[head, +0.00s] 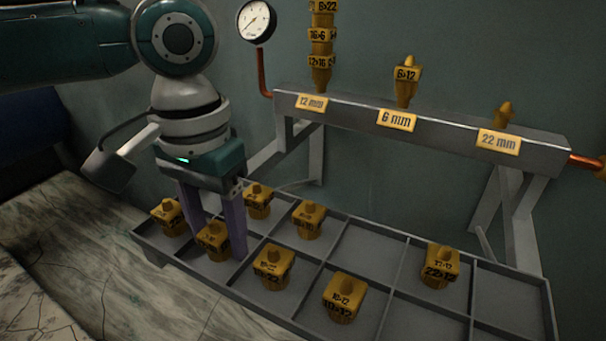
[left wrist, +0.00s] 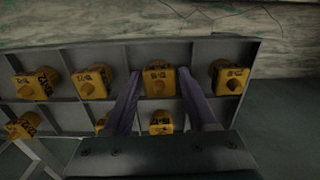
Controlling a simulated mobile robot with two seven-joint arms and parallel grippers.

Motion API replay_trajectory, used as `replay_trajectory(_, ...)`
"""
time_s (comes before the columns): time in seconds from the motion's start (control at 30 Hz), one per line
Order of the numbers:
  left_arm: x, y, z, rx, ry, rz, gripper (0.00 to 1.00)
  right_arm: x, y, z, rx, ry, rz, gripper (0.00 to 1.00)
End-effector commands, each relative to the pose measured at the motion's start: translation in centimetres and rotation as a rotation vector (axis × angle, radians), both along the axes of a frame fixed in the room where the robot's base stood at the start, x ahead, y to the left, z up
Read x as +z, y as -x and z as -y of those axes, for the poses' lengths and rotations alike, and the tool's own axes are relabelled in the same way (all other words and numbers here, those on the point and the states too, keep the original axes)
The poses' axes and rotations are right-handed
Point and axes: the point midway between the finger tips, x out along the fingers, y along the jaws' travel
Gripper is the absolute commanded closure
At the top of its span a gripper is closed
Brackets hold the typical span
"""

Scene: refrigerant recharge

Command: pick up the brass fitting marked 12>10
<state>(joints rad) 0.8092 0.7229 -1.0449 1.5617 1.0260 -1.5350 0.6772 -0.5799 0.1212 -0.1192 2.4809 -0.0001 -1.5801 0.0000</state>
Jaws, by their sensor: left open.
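Several brass fittings stand in the tray (head: 393,328). Their marks are small, and I cannot surely read 12>10 on any of them. My left gripper (head: 219,243) points down into the tray, open, with a finger on each side of one fitting (head: 211,241). That fitting shows between the fingers in the left wrist view (left wrist: 159,82); its mark is too blurred to read. A front fitting (head: 343,298) seems to read 10>12, and one at the right (head: 440,265) seems to read 22>12. My right gripper is not in view.
Fittings stand close around the left gripper, at its left (head: 168,216), behind (head: 257,201) and right (head: 273,268). A metal rail (head: 450,125) with 12 mm, 6 mm and 22 mm labels carries more fittings behind. Some right compartments are empty.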

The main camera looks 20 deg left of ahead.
Motion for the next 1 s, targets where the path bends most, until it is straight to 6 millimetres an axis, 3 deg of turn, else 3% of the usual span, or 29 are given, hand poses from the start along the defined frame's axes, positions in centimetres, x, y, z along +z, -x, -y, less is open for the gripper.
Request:
replay_trajectory(0.1, 0.05, 0.00, 0.01, 0.000, 0.000, 0.000, 0.45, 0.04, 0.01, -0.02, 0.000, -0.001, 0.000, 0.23)
replay_trajectory(0.6, 0.09, -0.02, 0.01, 0.000, 0.000, 0.000, 1.00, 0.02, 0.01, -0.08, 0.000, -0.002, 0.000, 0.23)
replay_trajectory(1.0, 0.17, -0.04, 0.01, 0.000, 0.000, 0.001, 1.00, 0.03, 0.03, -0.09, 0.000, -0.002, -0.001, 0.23)
